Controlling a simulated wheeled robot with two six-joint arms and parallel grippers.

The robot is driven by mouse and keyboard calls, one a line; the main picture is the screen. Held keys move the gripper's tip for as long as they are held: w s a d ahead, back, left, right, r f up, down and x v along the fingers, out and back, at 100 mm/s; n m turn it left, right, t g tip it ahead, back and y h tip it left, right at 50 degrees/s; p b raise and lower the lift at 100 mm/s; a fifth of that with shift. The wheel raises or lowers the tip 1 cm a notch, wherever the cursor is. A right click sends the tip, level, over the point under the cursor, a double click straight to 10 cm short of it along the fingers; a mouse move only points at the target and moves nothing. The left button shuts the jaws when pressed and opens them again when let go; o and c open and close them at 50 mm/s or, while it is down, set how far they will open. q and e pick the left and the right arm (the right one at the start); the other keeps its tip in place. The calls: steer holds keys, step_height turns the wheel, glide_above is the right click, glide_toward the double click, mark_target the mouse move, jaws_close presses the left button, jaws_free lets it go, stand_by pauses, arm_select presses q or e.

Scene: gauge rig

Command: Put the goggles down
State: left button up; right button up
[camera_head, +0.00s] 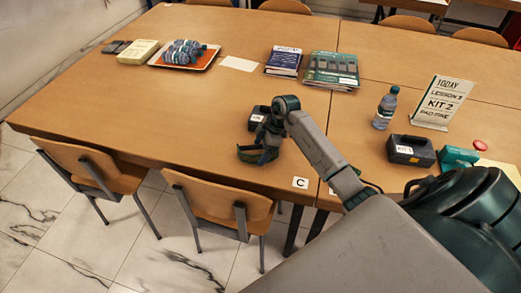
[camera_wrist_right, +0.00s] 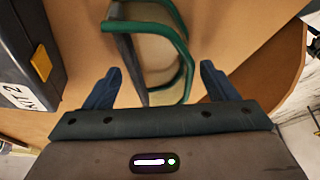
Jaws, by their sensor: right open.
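The goggles (camera_head: 258,154), with a green frame and a dark band, rest on the table near its front edge. In the right wrist view the goggles (camera_wrist_right: 184,40) lie ahead of my right gripper (camera_wrist_right: 160,72), and their near part reaches between its fingertips. The fingers are spread, with gaps beside the goggles, so the gripper is open. In the head view my right gripper and forearm partly cover the area around the goggles. My left gripper is not in view.
A dark kit case (camera_wrist_right: 30,55) stands close to the goggles. Another case (camera_head: 410,151), a water bottle (camera_head: 385,108) and a lesson sign (camera_head: 441,102) stand to the right. Books (camera_head: 331,70) and an orange tray (camera_head: 184,60) lie farther back. The table's left middle is clear. Chairs (camera_head: 220,200) line the front edge.

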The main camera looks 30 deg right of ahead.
steer(key=b+v, duration=0.2)
steer(key=v, duration=0.8)
steer(key=shift+s+d+r, duration=0.1)
steer(key=shift+d+r, duration=0.1)
steer(key=shift+r, duration=0.15)
steer(key=shift+d+r, duration=0.1)
steer(key=shift+r, duration=0.3)
steer(key=shift+s, duration=0.1)
